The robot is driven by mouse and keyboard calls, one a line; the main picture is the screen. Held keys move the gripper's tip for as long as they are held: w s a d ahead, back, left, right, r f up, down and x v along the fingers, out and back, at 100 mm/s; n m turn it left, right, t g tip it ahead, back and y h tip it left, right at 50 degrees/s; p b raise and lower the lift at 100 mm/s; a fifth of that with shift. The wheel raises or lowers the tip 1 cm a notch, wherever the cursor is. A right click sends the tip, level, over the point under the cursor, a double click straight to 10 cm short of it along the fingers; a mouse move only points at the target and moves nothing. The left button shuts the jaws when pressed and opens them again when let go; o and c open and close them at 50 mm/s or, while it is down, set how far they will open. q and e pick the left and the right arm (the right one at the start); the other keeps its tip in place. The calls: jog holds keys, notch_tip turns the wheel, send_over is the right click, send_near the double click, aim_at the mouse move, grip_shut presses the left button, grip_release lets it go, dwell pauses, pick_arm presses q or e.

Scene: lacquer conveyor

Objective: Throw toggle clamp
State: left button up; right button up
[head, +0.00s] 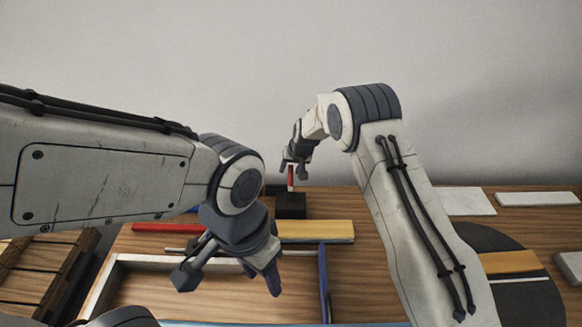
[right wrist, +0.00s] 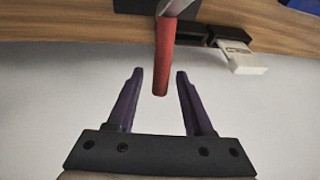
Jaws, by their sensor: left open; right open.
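The toggle clamp has a black base (head: 290,209) at the back of the table and a red handle (head: 290,178) that stands upright in the head view. My right gripper (head: 296,170) is open at the top of the handle. In the right wrist view the red handle (right wrist: 163,62) reaches between the open fingers of my right gripper (right wrist: 159,76), with a gap on both sides. The clamp's base shows only in part at the top edge there. My left gripper (head: 230,281) is open and empty above the white-rimmed frame at the front left.
The white-rimmed frame (head: 100,287) has a blue bar (head: 324,285) on its right side. A yellow block (head: 318,230) lies in front of the clamp and a red bar (head: 160,227) lies to its left. A wooden crate (head: 40,275) is far left. White slabs (head: 537,199) lie at right.

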grip_shut()
dwell(1.5)
